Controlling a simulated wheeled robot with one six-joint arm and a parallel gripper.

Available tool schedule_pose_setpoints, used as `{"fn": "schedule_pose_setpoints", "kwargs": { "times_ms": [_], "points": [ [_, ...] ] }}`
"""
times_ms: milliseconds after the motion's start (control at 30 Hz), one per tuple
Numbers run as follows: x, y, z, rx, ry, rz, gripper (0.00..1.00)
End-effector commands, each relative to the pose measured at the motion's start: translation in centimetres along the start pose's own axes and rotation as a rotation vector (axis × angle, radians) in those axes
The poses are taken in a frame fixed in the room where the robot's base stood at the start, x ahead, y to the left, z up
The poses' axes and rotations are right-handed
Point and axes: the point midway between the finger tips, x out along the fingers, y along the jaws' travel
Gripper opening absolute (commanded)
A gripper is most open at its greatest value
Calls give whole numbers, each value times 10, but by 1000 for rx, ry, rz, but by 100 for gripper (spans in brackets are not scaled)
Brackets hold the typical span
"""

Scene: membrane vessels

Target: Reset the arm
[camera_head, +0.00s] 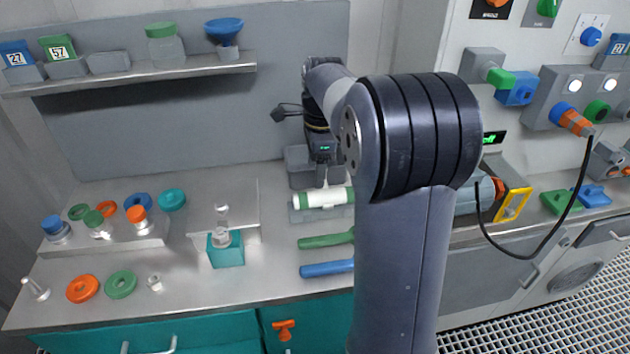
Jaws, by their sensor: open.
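My arm rises through the middle of the head view and reaches back over the bench. My gripper (322,178) points down above a white cylinder with green bands (322,197), which lies in a grey cradle. The fingers are small here and partly merge with the grey box behind. The gripper looks empty, with its fingertips close to the top of the cylinder. I cannot tell whether they touch it. The arm's large dark joint hides part of the bench to the right of the cylinder.
A green handle (326,240) and a blue handle (327,269) lie in front of the cradle. A teal block (226,250) with a clear vessel stands left. Several rings and caps sit further left. A shelf (130,76) holds containers. A black cable (560,225) hangs right.

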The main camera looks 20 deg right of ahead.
Motion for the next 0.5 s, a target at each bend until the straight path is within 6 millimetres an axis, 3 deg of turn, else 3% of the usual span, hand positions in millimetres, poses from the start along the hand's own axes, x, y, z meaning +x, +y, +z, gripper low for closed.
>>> {"fn": "schedule_pose_setpoints", "kwargs": {
  "times_ms": [167, 500],
  "points": [
    [-15, 0, 0, 0, 0, 1, 61],
    [-16, 0, 0, 0, 0, 1, 61]
  ]
}}
